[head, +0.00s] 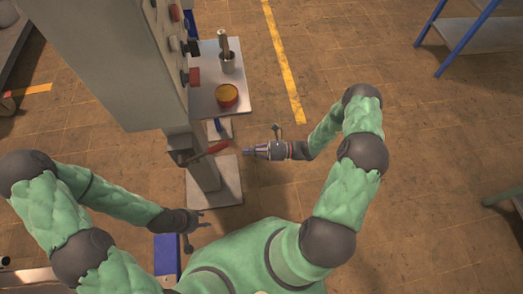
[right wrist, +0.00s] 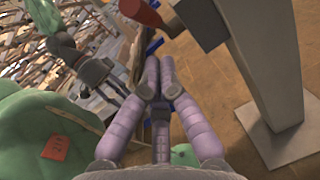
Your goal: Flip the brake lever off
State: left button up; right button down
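The brake lever, a red handle (head: 210,151) on a dark bracket, sticks out from the side of the grey column towards the right in the head view. In the right wrist view the red handle (right wrist: 140,12) shows at the top edge, partly cut off. My right gripper (head: 248,151) is just right of the lever's free end, apart from it. Its fingers (right wrist: 158,72) are drawn together with nothing between them. My left gripper (head: 206,219) is below the lever, near the column's foot, with its fingers spread and empty.
The grey column (head: 110,60) with red and black knobs stands at the left. Open tiled floor (head: 430,160) lies to the right.

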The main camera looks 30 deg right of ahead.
aim_at(226, 143)
jog(key=w+a+r, duration=0.1)
jog(key=a+r, duration=0.1)
jog(key=r, duration=0.1)
jog(key=shift+w+a, duration=0.35)
jog(key=shift+a, duration=0.05)
jog(key=a+r+h+p, duration=0.1)
jog(key=r+p, duration=0.2)
jog(key=a+r+g+h+p, duration=0.1)
jog(key=a+r+p, duration=0.1)
jog(key=p, duration=0.2)
jog(key=w+a+r+h+p, duration=0.1)
jog(key=r+p, duration=0.2)
jog(key=p, duration=0.1)
jog(key=shift+w+a+r+n+g+h, duration=0.1)
jog(key=shift+a+r+n+g+h, duration=0.2)
jog(key=shift+r+g+h, duration=0.1)
jog(key=w+a+r+g+h+p, duration=0.1)
jog(key=w+a+r+h+p, duration=0.1)
jog(key=a+r+p, duration=0.3)
jog(key=shift+w+a+r+h+p, duration=0.25)
jog(key=shift+a+h, duration=0.45)
jog(key=shift+a, duration=0.9)
jog(key=shift+f, duration=0.1)
jog(key=shift+d, duration=0.1)
